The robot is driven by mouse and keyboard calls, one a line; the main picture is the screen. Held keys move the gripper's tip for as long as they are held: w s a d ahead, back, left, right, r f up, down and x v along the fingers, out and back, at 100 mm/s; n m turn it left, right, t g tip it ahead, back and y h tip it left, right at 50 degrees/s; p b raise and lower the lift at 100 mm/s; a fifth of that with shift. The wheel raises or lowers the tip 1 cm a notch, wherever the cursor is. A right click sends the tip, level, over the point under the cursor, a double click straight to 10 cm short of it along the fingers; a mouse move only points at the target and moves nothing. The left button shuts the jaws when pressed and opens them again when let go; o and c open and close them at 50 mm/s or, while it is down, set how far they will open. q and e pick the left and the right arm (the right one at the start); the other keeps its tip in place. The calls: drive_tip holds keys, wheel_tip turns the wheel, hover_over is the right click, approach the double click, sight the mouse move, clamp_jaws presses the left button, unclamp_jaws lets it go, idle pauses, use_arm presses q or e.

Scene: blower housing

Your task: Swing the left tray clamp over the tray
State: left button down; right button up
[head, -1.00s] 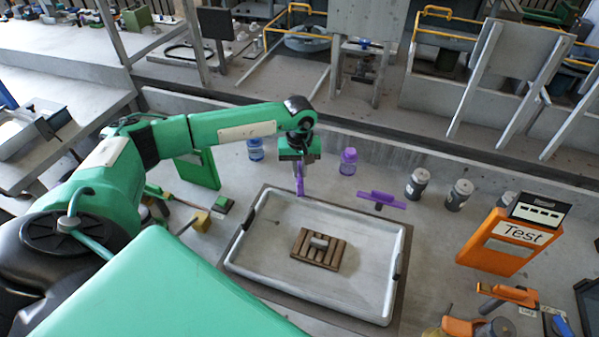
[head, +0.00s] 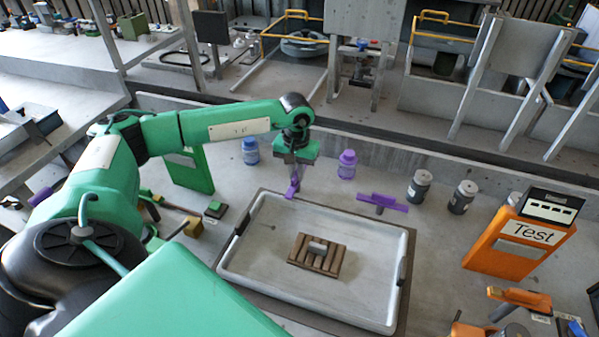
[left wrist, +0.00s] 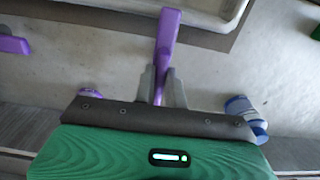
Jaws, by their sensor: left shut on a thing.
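The left tray clamp (head: 293,188) is a purple bar at the back edge of the white tray (head: 228,265), near its back left corner. My left gripper (head: 295,177) is shut on this clamp from above. In the left wrist view the clamp (left wrist: 168,38) runs from between the fingers (left wrist: 161,88) toward the tray rim (left wrist: 205,7). Whether its tip is over the rim is hard to tell. A second purple clamp (head: 382,202) lies crosswise behind the tray's back right part. A brown slatted block (head: 317,256) lies in the tray. My right gripper is out of view.
A blue-capped bottle (head: 250,151) and a purple bottle (head: 347,165) stand behind the tray, either side of my left gripper. Two grey jars (head: 419,187) stand further right. An orange stand marked Test (head: 515,240) is right of the tray. A low wall runs behind.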

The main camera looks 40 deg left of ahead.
sight(296, 172)
use_arm(q)
drive_tip(key=shift+r, duration=0.1)
drive_tip(key=c, duration=1.5)
unclamp_jaws()
drive_tip(key=shift+o, duration=0.2)
